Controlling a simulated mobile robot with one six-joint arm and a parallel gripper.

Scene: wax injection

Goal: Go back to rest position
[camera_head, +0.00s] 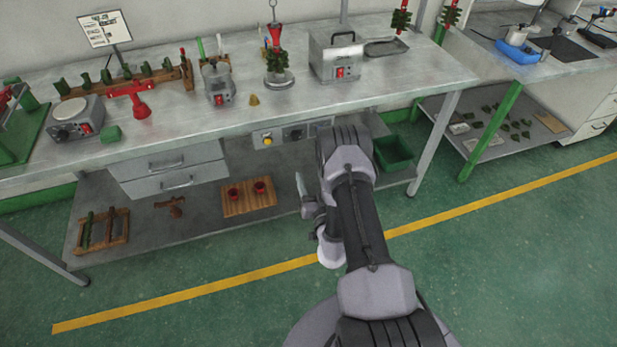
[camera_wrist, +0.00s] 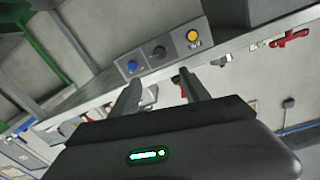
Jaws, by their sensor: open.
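My gripper (camera_wrist: 159,76) is open in the wrist view. Its two dark fingers stand apart, and I see nothing clamped between them. In the head view my arm reaches forward toward the front of the metal workbench (camera_head: 215,122). The gripper end, only partly visible there (camera_head: 302,190), is in front of the bench's lower shelf and apart from the bench top. The wrist view is tilted and shows the control panel (camera_wrist: 160,55) with its yellow button beyond the fingers. The same panel is under the bench edge in the head view (camera_head: 290,135).
The bench top holds a grey heater box (camera_head: 335,57), a red-topped stand (camera_head: 276,60), a small pot (camera_head: 218,84) and a scale (camera_head: 72,118). Below are drawers (camera_head: 170,170), a wooden board with red cups (camera_head: 248,198) and a green bin (camera_head: 393,152). The green floor (camera_head: 500,260) is clear.

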